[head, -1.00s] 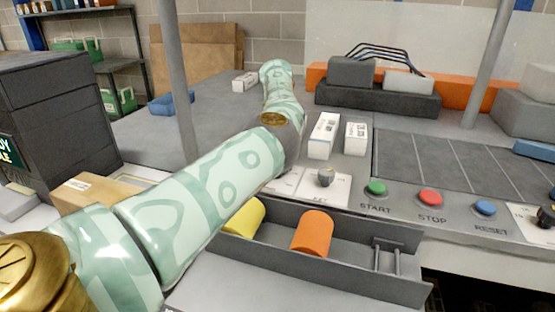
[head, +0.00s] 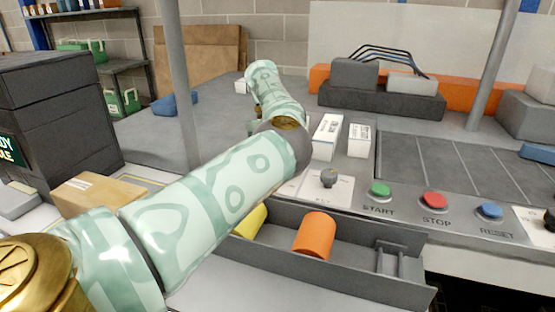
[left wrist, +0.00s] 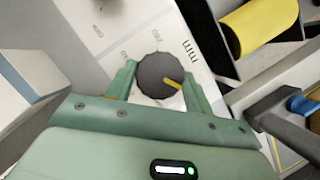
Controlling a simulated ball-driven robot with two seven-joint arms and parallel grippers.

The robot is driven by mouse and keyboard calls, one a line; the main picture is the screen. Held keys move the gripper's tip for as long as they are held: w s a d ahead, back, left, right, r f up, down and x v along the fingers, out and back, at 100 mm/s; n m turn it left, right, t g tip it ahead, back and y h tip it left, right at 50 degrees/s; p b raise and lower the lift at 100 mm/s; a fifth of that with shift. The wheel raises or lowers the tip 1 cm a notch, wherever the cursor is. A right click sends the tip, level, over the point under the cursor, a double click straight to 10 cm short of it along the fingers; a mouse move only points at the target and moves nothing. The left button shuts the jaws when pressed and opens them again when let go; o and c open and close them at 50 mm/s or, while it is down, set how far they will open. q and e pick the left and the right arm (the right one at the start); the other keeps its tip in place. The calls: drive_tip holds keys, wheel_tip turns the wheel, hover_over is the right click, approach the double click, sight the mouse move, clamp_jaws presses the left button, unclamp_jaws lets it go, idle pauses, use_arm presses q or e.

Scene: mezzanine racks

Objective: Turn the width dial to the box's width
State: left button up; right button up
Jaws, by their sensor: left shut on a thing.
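In the left wrist view a round dark grey dial (left wrist: 158,76) with a yellow pointer line sits on a white plate marked "mm" and several small numbers. The pointer aims to the lower right in that picture. My left gripper (left wrist: 160,80) is shut on the dial, one green finger on each side. In the head view my left arm hides this dial and the gripper. A brown cardboard box (head: 92,195) with a pale tape strip lies at the left. My right gripper is in neither view.
A second grey knob (head: 328,177) stands on a white plate beside green START (head: 380,190), red STOP (head: 434,200) and blue RESET (head: 489,210) buttons. A grey trough (head: 360,265) holds a yellow cylinder (head: 250,222) and an orange cylinder (head: 314,236). White cartons (head: 326,137) stand behind.

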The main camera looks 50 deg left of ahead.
use_arm(q)
drive_tip(key=o, duration=1)
drive_tip(key=shift+c, duration=0.2)
drive_tip(key=p+v, duration=0.1)
drive_tip(key=v, duration=0.6)
drive_tip(key=shift+r, duration=0.15)
drive_tip(key=shift+w+a, duration=0.1)
